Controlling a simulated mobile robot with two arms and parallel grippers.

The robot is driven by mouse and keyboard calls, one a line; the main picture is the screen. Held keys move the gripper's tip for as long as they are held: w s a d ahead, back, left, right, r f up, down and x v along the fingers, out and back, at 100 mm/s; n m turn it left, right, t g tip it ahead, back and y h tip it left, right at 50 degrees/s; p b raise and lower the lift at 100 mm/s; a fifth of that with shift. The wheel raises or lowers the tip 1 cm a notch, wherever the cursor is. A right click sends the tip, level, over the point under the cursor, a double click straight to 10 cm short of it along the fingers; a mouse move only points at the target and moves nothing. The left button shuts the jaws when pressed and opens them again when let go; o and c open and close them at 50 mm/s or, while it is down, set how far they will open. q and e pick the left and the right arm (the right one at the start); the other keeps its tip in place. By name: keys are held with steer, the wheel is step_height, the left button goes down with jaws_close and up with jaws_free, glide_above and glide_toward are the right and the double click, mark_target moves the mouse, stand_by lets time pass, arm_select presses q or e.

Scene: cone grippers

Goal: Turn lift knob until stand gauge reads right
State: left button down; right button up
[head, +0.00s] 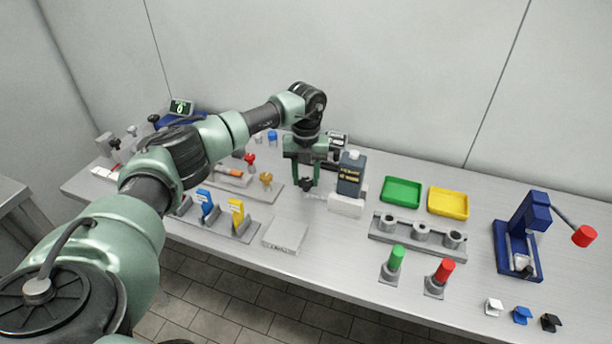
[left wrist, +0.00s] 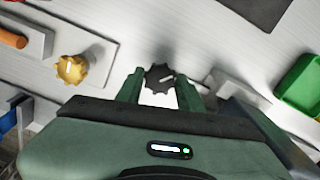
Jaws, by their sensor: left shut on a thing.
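A black scalloped knob (left wrist: 160,78) with a white mark line sits between the fingertips of my left gripper (left wrist: 160,88) in the left wrist view. The left gripper (head: 305,181) points down at the table and is shut on the knob (head: 306,185). The white line slants a little up to the right. A dark device (head: 337,146) stands behind the gripper, partly hidden. I cannot tell whether it is the stand gauge, and I can read no value on it. My right gripper is not in view.
A gold knob (head: 265,179) and a red one (head: 250,158) stand on a plate to the left. Green (head: 402,192) and yellow (head: 448,202) trays lie farther right. A white flat block (head: 285,236) lies in front.

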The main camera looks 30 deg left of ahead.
mark_target(306, 181)
arm_select(q)
steer(key=shift+w+a+r, duration=0.1)
steer(key=shift+w+r, duration=0.05)
steer(key=shift+r, duration=0.05)
steer(key=c, duration=0.9)
jaws_free()
steer(key=shift+f, duration=0.1)
step_height(306, 181, up, 8)
steer(key=shift+f+b, duration=0.1)
steer(key=shift+b, duration=0.65)
